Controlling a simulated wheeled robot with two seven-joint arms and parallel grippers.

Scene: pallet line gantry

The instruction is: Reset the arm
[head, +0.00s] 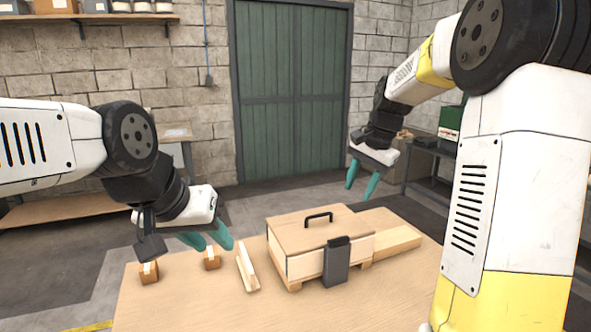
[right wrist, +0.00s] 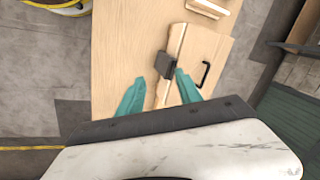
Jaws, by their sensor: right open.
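My left gripper (head: 215,243) hangs over the left part of the wooden table, its teal fingers apart, close above the small cardboard boxes. I see nothing between its fingers. My right gripper (head: 361,186) is raised behind and above the wooden box, open and empty. Its teal fingers also show in the right wrist view (right wrist: 158,82), spread over the table and the box below. The wooden box (head: 297,250) has a lid with a black handle (head: 319,217) and a dark grey block (head: 336,261) at its front.
The wooden table (head: 190,310) carries two small cardboard boxes, one at the left (head: 149,273) and one beneath my left gripper (head: 212,257). A wooden strip (head: 246,268) lies left of the wooden box. A shelf (head: 425,185) stands at the right. The table's front left is clear.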

